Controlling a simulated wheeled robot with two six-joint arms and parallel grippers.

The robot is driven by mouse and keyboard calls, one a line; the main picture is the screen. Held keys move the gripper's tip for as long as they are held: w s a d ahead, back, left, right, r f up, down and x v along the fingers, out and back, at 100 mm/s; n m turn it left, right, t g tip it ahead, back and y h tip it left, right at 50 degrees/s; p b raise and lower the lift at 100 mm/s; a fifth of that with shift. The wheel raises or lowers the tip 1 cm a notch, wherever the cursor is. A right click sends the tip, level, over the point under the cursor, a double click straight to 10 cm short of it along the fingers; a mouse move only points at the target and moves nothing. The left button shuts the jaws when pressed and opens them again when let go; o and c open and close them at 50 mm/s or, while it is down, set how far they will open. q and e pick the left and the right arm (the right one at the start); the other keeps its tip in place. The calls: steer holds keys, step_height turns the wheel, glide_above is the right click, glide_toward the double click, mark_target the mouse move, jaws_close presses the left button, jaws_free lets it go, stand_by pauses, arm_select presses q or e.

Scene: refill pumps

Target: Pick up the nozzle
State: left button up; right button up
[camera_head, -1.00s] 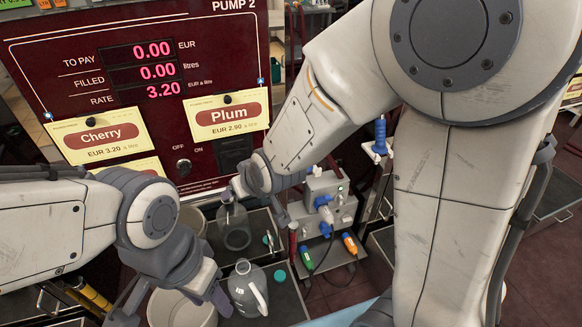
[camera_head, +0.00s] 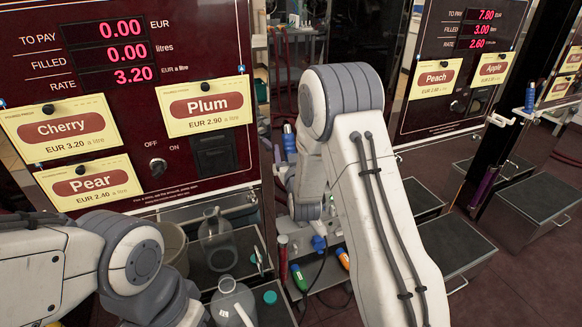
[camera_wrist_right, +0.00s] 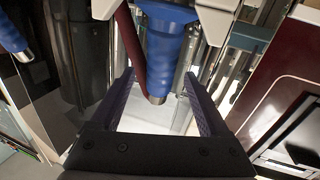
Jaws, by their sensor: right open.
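A blue nozzle (camera_wrist_right: 168,45) with a metal tip is in the right wrist view, beside a dark red hose. My right gripper (camera_wrist_right: 160,105) is open, with one finger on each side of the nozzle; I cannot tell whether either touches it. In the head view a blue nozzle handle (camera_head: 289,140) shows beside my right gripper (camera_head: 280,165), whose fingers are largely hidden by my arm. My left gripper (camera_head: 188,312) is at the bottom edge near a grey jug, and its fingers are not clear.
A second blue nozzle (camera_wrist_right: 12,38) is at the left of the right wrist view. A clear jug (camera_head: 218,245) and a grey jug (camera_head: 233,300) stand at the cherry and plum pump (camera_head: 190,60). Another pump (camera_head: 455,70) is at right, with dark steps (camera_head: 455,245) below.

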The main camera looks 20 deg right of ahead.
steer(key=x, duration=0.5)
steer(key=shift+w, duration=0.35)
jaws_close()
